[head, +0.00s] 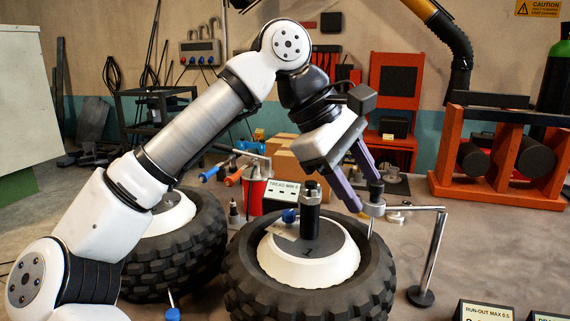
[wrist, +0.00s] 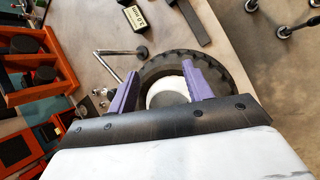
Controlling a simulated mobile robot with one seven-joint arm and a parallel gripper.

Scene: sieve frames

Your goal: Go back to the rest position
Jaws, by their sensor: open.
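My gripper (head: 363,194) hangs above the right part of the nearer wheel, its two purple fingers pointing down and to the right. The fingers are apart, with nothing seen held between them. In the wrist view my gripper (wrist: 160,70) has its fingers spread, with the tyre and white hub beyond. The nearer wheel has a black knobbed tyre (head: 250,275) and a white hub (head: 310,273) marked 1, with a dark post (head: 310,215) standing at its centre. A small blue knob (head: 289,215) sits on the hub. The fingertips appear close to a metal gauge stand (head: 434,250).
A second wheel (head: 195,255) stands behind my arm at left. Labelled blocks (head: 485,310) lie at the front right. An orange rack (head: 500,165) with dark cylinders stands at the back right. Tools and boxes (head: 285,160) crowd behind the nearer wheel.

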